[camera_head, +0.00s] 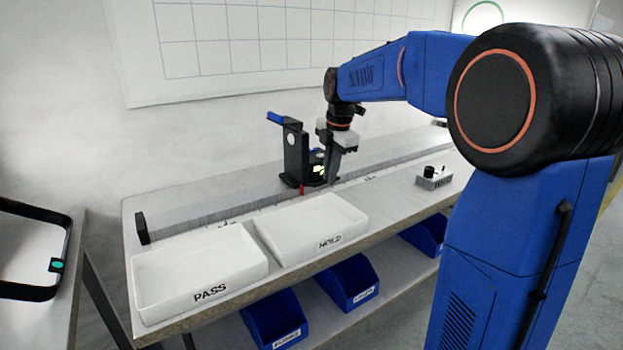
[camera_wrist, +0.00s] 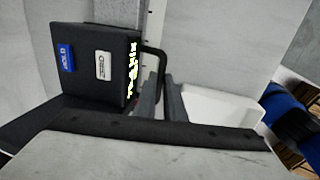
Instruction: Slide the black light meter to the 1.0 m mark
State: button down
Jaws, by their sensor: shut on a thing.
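The black light meter (camera_head: 293,152) stands upright on the long grey rail (camera_head: 205,198) along the back of the bench, with a red pointer (camera_head: 302,188) at its foot. My gripper (camera_head: 331,180) is at its right side. In the wrist view the meter (camera_wrist: 92,85) shows a blue HOLD button, a white ZERO button and a lit display too slanted to read. My gripper (camera_wrist: 164,84) is shut on the meter's black handle (camera_wrist: 156,52), partly hidden by the fingers. Small mark labels show along the scale, too small to read.
White PASS tray (camera_head: 200,298) and HOLD tray (camera_head: 285,255) stand in front of the rail. A small grey block (camera_head: 434,182) with black knobs sits to the right. A black end stop (camera_head: 142,228) closes the rail's left end. Blue bins (camera_head: 350,284) sit below.

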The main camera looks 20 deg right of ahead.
jog(key=w+d, duration=0.2)
jog(key=d, duration=0.6)
jog(key=w+d, duration=0.2)
jog(key=d, duration=0.7)
jog(key=w+d, duration=0.2)
jog(key=d, duration=0.7)
jog(key=c, duration=1.8)
grip_release()
jog(key=shift+c, duration=0.2)
notch_tip(320, 180, up, 17)
jog(key=s, duration=0.3)
jog(key=shift+d, duration=0.4)
